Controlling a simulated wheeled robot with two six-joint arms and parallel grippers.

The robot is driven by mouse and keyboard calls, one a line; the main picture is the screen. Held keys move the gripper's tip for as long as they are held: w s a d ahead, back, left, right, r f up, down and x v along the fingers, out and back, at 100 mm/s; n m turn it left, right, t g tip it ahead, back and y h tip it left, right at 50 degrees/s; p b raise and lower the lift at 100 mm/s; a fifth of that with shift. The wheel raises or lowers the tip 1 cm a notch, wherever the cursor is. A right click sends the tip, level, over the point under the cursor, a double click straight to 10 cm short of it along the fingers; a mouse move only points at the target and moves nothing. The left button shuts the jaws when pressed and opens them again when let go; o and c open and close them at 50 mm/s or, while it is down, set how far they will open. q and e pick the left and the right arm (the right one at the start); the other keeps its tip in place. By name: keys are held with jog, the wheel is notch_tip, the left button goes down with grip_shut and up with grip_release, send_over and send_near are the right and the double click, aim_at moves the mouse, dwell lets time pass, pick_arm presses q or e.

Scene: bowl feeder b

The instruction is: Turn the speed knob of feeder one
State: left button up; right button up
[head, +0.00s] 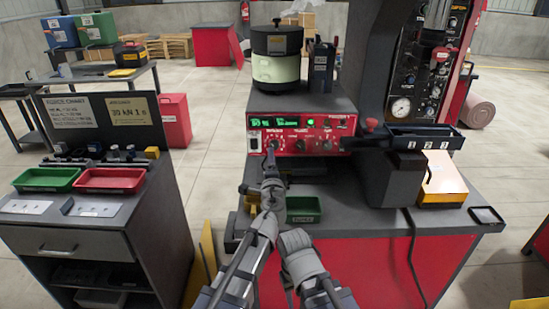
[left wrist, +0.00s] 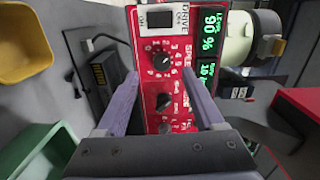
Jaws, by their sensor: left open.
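Feeder one (head: 318,122) has a red front panel with a lit green display and a row of black knobs. The speed knob (head: 273,144) is at the panel's left part; in the left wrist view the knob (left wrist: 162,62) is black with a numbered scale around it. My left gripper (head: 269,163) is in front of it. In the left wrist view its open fingers (left wrist: 160,75) lie to either side of the knob, with the knob just beyond the tips. Contact cannot be told.
Below the speed knob in the left wrist view are other knobs (left wrist: 163,102), and above it a drive switch (left wrist: 160,19). A green tray (head: 303,216) lies under the panel. A black bin (head: 425,136) stands right. A bowl (head: 277,68) tops the feeder.

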aim_at(275, 147)
pick_arm(q)
jog(key=shift+w+d+m+h, duration=0.2)
jog(key=shift+d+m+h, duration=0.3)
jog(key=w, duration=0.7)
jog(key=shift+w, duration=0.4)
jog(key=shift+a, duration=0.1)
jog(key=shift+c, duration=0.3)
grip_shut()
